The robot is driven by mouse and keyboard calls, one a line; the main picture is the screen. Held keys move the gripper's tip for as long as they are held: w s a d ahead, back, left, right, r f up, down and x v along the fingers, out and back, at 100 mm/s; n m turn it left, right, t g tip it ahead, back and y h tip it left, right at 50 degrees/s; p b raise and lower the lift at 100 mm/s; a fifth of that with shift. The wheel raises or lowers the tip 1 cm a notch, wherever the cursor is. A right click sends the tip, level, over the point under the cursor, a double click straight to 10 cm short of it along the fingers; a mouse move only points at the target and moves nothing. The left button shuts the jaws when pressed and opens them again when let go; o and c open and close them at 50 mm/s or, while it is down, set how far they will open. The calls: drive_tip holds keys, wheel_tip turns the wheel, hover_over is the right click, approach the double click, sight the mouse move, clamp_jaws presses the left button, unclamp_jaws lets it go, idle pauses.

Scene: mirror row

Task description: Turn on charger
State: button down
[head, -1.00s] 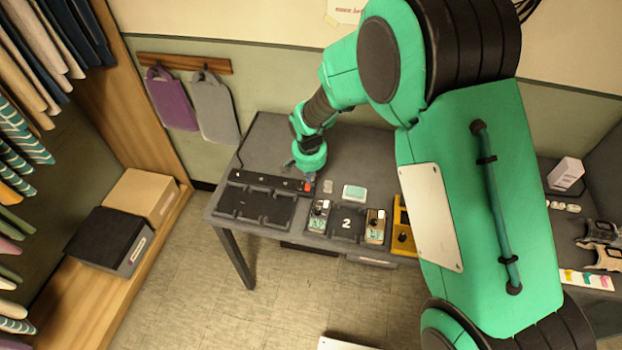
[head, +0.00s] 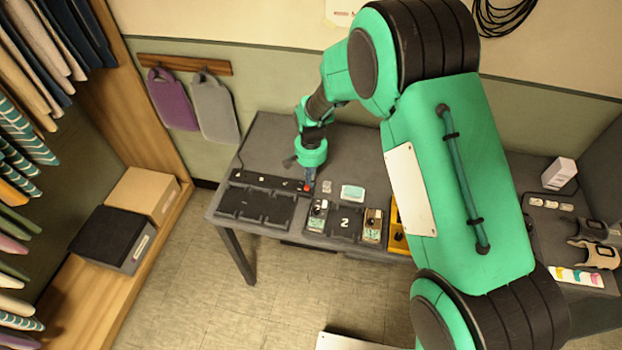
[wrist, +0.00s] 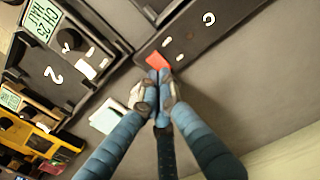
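The charger has a dark tray with empty bays (head: 255,207) on the left of the grey table. A black strip (head: 262,181) runs behind it, with a red switch (head: 307,188) at its right end. The red switch also shows in the wrist view (wrist: 157,61). My gripper (head: 309,180) is over the right end of the strip, pointing down. In the wrist view, its blue fingers (wrist: 158,80) are together and empty, with the tips right at the red switch. I cannot tell whether they touch it.
A dark base marked 2 (head: 345,222) stands to the right, holding devices with displays. A yellow unit (head: 397,238) is beside it. A small pale-green-topped box (head: 352,193) lies behind. The table behind the strip is clear.

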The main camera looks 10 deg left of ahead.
sight(309, 187)
drive_tip(key=shift+s+f, duration=0.2)
drive_tip(key=shift+s, duration=0.9)
drive_tip(key=shift+r+p, duration=0.15)
drive_tip(key=shift+p, duration=0.15)
drive_tip(key=shift+w+r+p, duration=0.1)
drive_tip(key=shift+r+p, duration=0.25)
drive_tip(key=shift+r, duration=0.3)
wheel_tip(309, 187, up, 13)
drive_tip(key=p, duration=0.3)
drive_tip(key=shift+w, duration=0.15)
drive_tip(key=shift+a, duration=0.1)
drive_tip(key=shift+s+r+t, duration=0.1)
drive_tip(key=shift+s+t, duration=0.25)
drive_tip(key=shift+t, duration=0.15)
drive_tip(key=shift+s+r+t, duration=0.1)
drive_tip(key=shift+s+t, duration=0.05)
drive_tip(key=shift+t, duration=0.15)
